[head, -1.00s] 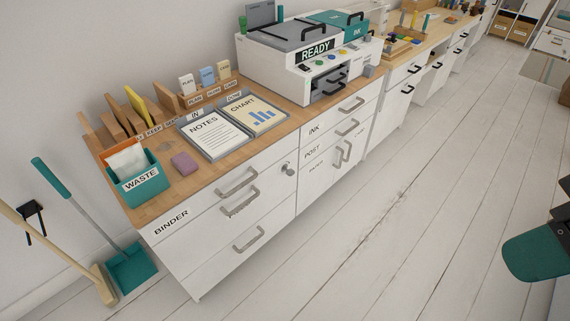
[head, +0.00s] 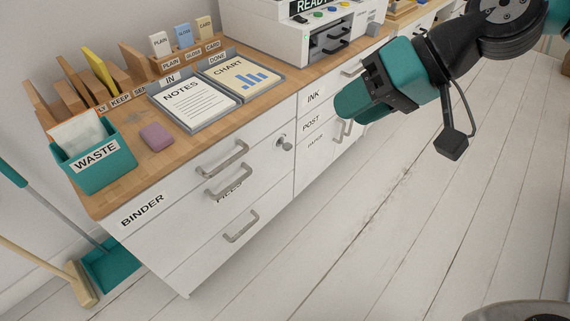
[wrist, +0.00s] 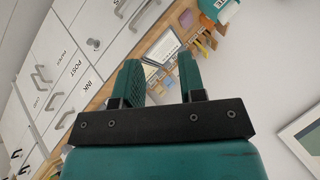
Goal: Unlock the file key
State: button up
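The file key (head: 284,143) is a small grey piece in a round lock on the white drawer front, at the upper right of the binder and files drawers. Its turn angle is too small to tell. My gripper (head: 350,106) is in front of the ink, post and paper drawers, to the right of the key and apart from it. In the wrist view my gripper (wrist: 159,80) has its two teal fingers apart with nothing between them. The files drawer (head: 229,190) looks shut, its label partly behind its handle.
The wooden desktop holds a waste bin (head: 95,156), a purple block (head: 157,137), notes and chart trays and a printer (head: 275,35). Grey drawer handles (head: 222,160) stick out near the key. A broom and dustpan stand at left. The floor in front is clear.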

jog(key=w+a+f+m+t+y+b, duration=0.1)
jog(key=w+f+b, duration=0.25)
jog(key=f, duration=0.25)
jog(key=w+a+f+m+y+b, duration=0.1)
jog(key=w+a+f+y+b, duration=0.1)
jog(key=w+f+b, duration=0.3)
jog(key=m+t+y+b, duration=0.2)
jog(key=m+t+b, duration=0.8)
jog(key=b, duration=0.8)
send_near(287, 145)
jog(key=shift+m+g, duration=0.4)
jog(key=shift+m, duration=0.2)
jog(key=b+x, duration=0.3)
jog(key=x, duration=0.5)
jog(key=shift+w+f+b, duration=0.15)
jog(key=shift+f+b, duration=0.05)
jog(key=shift+b, duration=0.2)
jog(key=shift+x, duration=0.75)
jog(key=shift+r, duration=0.1)
jog(key=shift+c, duration=0.4)
grip_shut()
